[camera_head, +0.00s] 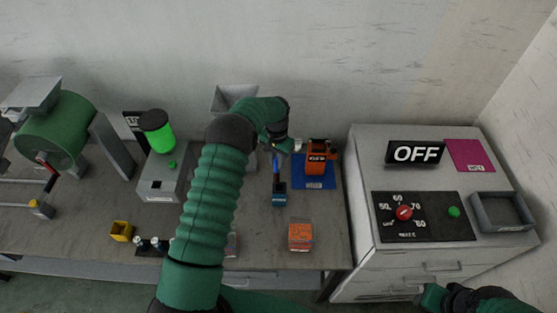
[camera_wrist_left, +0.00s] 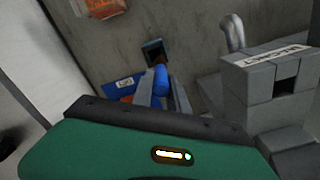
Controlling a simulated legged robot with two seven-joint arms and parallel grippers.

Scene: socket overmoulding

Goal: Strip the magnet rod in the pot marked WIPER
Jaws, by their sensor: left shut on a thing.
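My left gripper (camera_head: 281,147) is shut on the blue magnet rod (camera_head: 276,168). The rod hangs down from it, and its lower end is at the rim of a small dark blue pot (camera_head: 279,198). In the left wrist view the rod (camera_wrist_left: 160,82) lies between the two grey fingers (camera_wrist_left: 164,92), with the pot's dark opening (camera_wrist_left: 153,48) just beyond it. I cannot tell whether the tip is inside the pot. The pot's label is too small to read.
An orange device (camera_head: 316,160) stands on a blue mat (camera_head: 313,184) right of the pot. An orange-filled clear box (camera_head: 301,236) is in front. A grey machine with a green jar (camera_head: 158,139) is left.

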